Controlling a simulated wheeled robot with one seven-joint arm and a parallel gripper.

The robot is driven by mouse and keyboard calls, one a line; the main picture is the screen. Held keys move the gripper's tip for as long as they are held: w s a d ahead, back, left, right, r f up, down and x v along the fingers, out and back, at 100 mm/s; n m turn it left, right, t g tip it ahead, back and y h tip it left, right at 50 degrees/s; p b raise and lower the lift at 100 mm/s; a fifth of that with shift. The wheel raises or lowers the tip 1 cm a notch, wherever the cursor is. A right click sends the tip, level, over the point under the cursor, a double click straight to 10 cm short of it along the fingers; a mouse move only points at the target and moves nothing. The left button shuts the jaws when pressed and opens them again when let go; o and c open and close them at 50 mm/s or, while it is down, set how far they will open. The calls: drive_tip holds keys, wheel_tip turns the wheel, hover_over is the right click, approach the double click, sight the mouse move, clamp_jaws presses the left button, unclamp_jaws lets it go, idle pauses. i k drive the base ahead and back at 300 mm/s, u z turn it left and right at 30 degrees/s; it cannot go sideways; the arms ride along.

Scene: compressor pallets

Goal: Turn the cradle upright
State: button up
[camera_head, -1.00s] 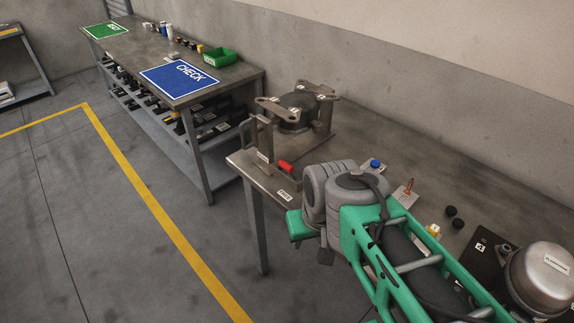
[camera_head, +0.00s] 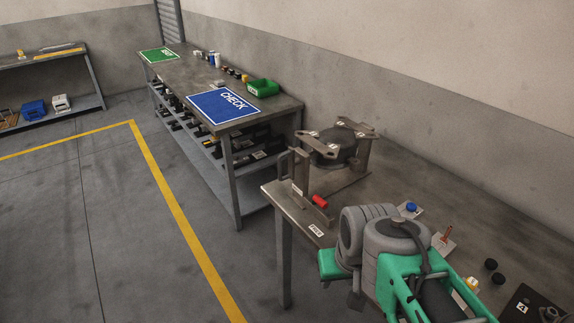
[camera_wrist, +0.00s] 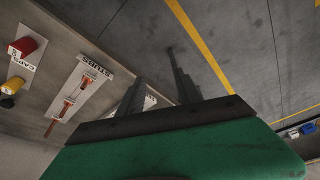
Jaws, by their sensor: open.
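A metal frame stands on the near bench's left end in the head view, with upright side plates (camera_head: 360,160) and flat arms on top. A dark round body (camera_head: 335,150) sits between its plates. This looks like the cradle, but I cannot be sure of that or of how it is turned. My gripper's green body shows in the head view, low beside the bench's front edge, apart from the frame. In the wrist view my gripper (camera_wrist: 158,90) has two dark fingers spread apart with nothing between them. The frame does not show in the wrist view.
Cards of caps (camera_wrist: 22,62) and studs (camera_wrist: 78,90) lie on the bench. Two black caps (camera_head: 491,265) sit further right. Another bench holds a blue CHECK mat (camera_head: 222,107) and a green bin (camera_head: 263,87). Floor at left is clear.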

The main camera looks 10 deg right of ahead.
sight(336, 147)
drive_tip(key=u, duration=0.95)
drive_tip(key=i, duration=1)
drive_tip(key=u, duration=0.95)
